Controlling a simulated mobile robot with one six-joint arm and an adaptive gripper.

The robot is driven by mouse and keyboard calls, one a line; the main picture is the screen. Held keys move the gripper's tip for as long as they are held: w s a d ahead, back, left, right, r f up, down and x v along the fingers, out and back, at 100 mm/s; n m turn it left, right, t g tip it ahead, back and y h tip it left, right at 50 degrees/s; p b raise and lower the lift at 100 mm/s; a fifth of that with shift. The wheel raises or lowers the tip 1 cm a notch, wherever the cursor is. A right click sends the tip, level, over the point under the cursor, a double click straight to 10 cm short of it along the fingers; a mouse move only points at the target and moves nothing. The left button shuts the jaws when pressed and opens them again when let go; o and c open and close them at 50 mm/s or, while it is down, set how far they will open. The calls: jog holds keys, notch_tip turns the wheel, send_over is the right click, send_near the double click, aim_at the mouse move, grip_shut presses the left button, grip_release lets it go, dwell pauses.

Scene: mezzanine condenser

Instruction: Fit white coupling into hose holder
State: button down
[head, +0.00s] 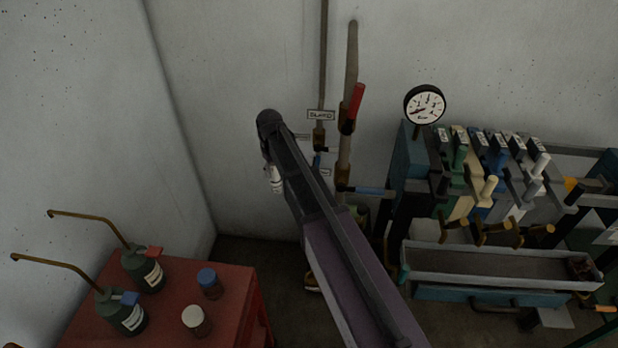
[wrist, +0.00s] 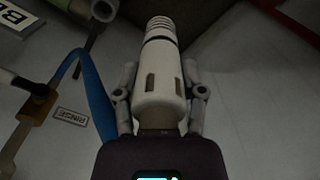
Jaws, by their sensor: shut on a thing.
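The white coupling (wrist: 160,75) is a ribbed-tipped cylinder with dark slots, seen close up in the wrist view. My gripper (wrist: 160,90) is shut on it, one finger on each side, and its ribbed end points away from my wrist. In the head view the coupling (head: 277,180) shows small and partly hidden beside my gripper (head: 271,163), in front of the bare wall left of the pipes. A rack (head: 480,190) at the right carries several coloured fittings in labelled places; I cannot tell for sure which part is the hose holder.
Vertical pipes with a red-handled valve (head: 355,104) and a blue lever (head: 372,191) stand right of my gripper. A gauge (head: 425,104) and a long trough (head: 500,265) are at the right. A red cabinet (head: 165,310) with oil cans and jars is at lower left.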

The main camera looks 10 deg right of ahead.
jog(key=w+d+f+b, duration=0.7)
jog(key=d+f+b, duration=0.2)
jog(key=d+f, duration=0.1)
jog(key=shift+d+n, duration=0.3)
jog(key=shift+d, duration=0.6)
jog(key=shift+f, duration=0.1)
jog(key=shift+s, duration=0.1)
jog(key=shift+f+b, duration=0.2)
jog(key=shift+b, duration=0.1)
jog(key=shift+f+b, duration=2.65)
jog(key=shift+b, duration=0.05)
jog(key=shift+f+b, duration=2.8)
jog(key=shift+c, duration=0.5)
grip_release()
